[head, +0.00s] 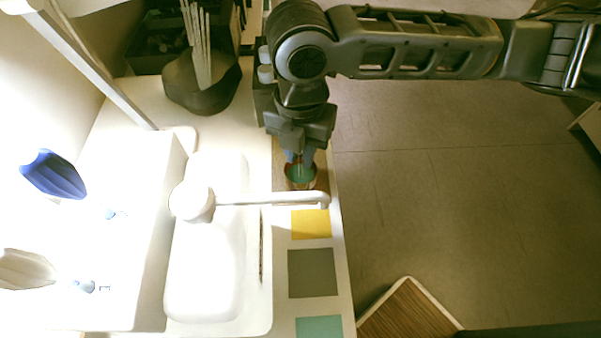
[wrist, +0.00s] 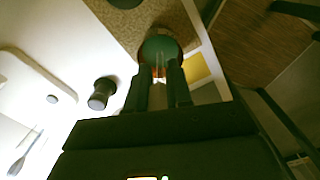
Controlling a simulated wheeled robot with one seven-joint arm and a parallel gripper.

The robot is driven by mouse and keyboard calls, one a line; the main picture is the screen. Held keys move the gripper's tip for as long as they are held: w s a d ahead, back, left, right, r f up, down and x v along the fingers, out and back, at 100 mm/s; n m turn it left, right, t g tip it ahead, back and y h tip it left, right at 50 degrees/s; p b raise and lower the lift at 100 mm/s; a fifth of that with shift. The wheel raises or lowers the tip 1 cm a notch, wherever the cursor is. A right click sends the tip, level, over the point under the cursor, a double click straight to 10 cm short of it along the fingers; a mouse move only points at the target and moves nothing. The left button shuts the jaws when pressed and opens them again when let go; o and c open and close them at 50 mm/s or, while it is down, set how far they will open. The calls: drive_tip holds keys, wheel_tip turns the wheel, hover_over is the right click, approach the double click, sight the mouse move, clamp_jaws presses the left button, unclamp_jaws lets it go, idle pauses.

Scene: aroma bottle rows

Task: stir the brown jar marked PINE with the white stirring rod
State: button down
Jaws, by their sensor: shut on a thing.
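My gripper (head: 300,158) points down over a brown-rimmed jar (head: 301,185) with green contents, near the right edge of the counter. In the wrist view the two fingers (wrist: 157,82) are close together at the near rim of the jar (wrist: 160,45). They are shut on a thin pale rod (wrist: 159,72), which shows between them and reaches toward the green contents. How deep its tip goes is hidden. No PINE marking can be read on the jar.
A white tap-like arm (head: 270,198) passes just in front of the jar, over a white basin (head: 205,275). Yellow (head: 311,224), grey-green (head: 312,273) and teal (head: 319,327) squares line the counter. A dark pot (head: 203,92) of sticks stands behind. A dark cylinder (wrist: 102,93) stands left of my fingers.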

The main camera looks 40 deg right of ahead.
drive_tip(key=shift+r+p, duration=3.1)
drive_tip(key=shift+r, duration=0.8)
